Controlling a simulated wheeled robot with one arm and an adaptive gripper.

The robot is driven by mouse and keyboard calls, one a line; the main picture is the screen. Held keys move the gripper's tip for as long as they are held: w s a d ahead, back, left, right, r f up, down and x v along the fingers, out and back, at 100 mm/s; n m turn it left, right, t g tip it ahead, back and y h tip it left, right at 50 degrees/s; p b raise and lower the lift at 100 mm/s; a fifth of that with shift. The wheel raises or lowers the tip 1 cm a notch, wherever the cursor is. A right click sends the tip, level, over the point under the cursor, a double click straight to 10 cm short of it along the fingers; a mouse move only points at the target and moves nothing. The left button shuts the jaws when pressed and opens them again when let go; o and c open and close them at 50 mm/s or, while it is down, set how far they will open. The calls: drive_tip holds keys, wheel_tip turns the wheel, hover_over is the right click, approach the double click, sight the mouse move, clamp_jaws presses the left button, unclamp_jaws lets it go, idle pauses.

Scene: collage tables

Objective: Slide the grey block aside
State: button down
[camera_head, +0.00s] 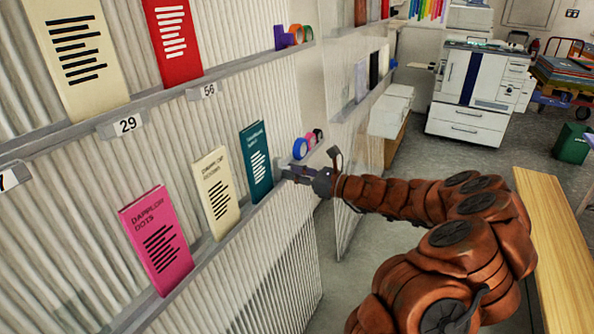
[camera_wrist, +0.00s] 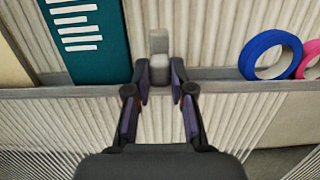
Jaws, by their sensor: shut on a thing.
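The grey block (camera_wrist: 160,45) stands on the narrow shelf ledge against the ribbed wall, seen in the middle of the wrist view. My gripper (camera_wrist: 161,76) has its two dark fingers on either side of the block's lower part and is shut on it. In the head view my gripper (camera_head: 286,172) reaches the shelf just right of the teal booklet (camera_head: 257,162). The block is too small and too covered to make out clearly in that view.
The teal booklet (camera_wrist: 90,40) stands close left of my fingers. A blue tape roll (camera_wrist: 270,55) and a pink one (camera_wrist: 311,60) are on the ledge to the right, with a bare stretch before them. Cream (camera_head: 217,192) and pink (camera_head: 157,240) booklets stand farther left.

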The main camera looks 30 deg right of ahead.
drive_tip(key=shift+f, duration=0.2)
drive_tip(key=c, duration=1.3)
unclamp_jaws()
drive_tip(key=shift+d, duration=0.1)
drive_tip(key=o, duration=0.3)
drive_tip(key=shift+r, duration=0.15)
drive_tip(key=v, duration=1.2)
